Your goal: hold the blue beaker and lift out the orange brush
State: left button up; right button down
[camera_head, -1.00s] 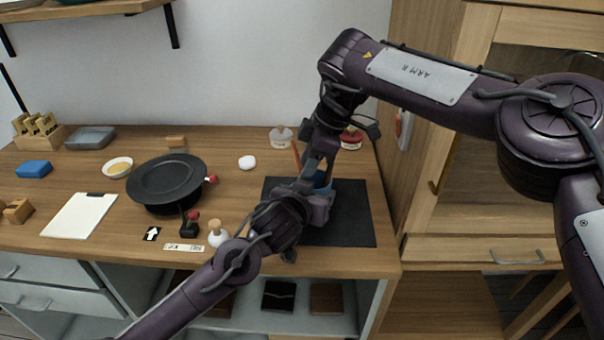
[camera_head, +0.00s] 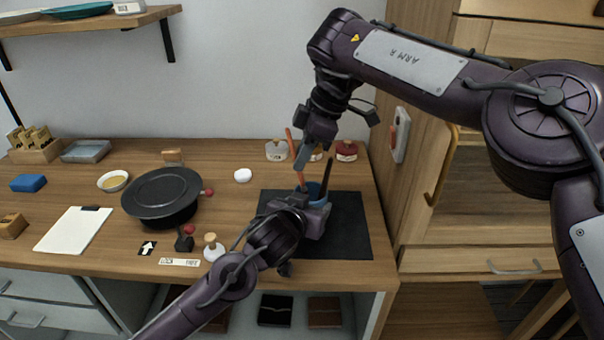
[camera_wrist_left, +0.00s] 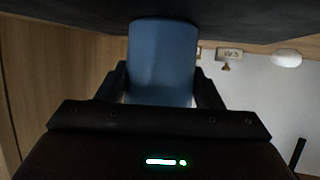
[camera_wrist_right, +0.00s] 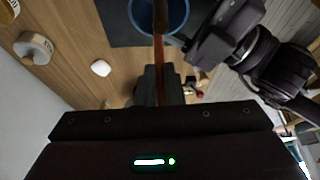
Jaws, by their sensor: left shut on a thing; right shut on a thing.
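The blue beaker (camera_head: 314,189) stands upright on the dark mat. My left gripper (camera_head: 313,207) is shut on its side; the beaker also shows between the jaws in the left wrist view (camera_wrist_left: 162,60). My right gripper (camera_head: 302,160) is above the beaker, shut on the orange brush (camera_head: 290,140). The brush is slightly tilted, its top above the jaws. In the right wrist view the brush (camera_wrist_right: 158,50) runs from the jaws across the beaker's opening. Its lower end is hidden, so I cannot tell how deep it sits.
Lidded jars (camera_head: 277,151) stand behind the dark mat (camera_head: 350,225). A white round thing (camera_head: 243,175) and a black pan (camera_head: 163,193) are to the left. A wooden cabinet (camera_head: 490,200) stands close on the right.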

notch_tip(320, 180, up, 5)
jog(key=shift+f, duration=0.1)
pick_arm(q)
jog(key=o, duration=1.2)
